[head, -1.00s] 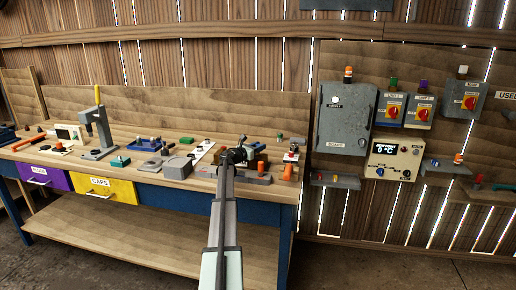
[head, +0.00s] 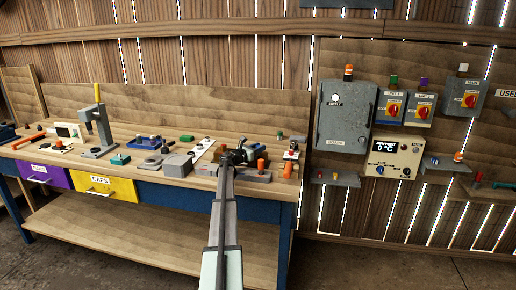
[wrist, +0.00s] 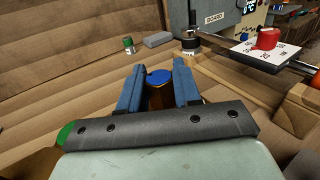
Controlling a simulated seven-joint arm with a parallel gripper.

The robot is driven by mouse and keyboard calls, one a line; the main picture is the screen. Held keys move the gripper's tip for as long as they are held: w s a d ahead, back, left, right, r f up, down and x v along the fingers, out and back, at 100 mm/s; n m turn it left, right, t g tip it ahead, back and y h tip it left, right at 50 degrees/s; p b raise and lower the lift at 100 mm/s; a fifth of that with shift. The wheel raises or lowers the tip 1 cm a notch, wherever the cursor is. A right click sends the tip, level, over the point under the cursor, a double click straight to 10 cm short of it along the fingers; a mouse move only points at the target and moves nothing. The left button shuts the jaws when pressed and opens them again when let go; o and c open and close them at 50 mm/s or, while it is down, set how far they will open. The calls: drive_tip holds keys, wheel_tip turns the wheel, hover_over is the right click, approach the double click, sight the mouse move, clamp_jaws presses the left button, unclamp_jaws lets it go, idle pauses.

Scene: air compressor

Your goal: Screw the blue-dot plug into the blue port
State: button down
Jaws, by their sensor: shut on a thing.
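In the wrist view, my gripper (wrist: 159,82) has its two blue fingers closed around a plug with a round blue top (wrist: 159,76) and a brownish body. The plug's lower end is hidden behind the dark gripper bar. In the head view, my gripper (head: 238,157) is low over the right part of the workbench, at a grey fixture (head: 255,177). The plug is hidden there by my arm. I cannot make out the blue port in either view, nor whether the plug touches it.
An orange cylinder (head: 261,165) stands just right of my gripper, and another orange piece (head: 288,171) stands farther right. A grey block (head: 177,166) is to the left.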

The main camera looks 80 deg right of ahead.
drive_tip(key=shift+f, duration=0.2)
drive_tip(key=c, duration=0.7)
unclamp_jaws()
drive_tip(key=v, duration=1.3)
drive_tip(key=shift+w+a, duration=0.2)
drive_tip(key=shift+a, duration=0.15)
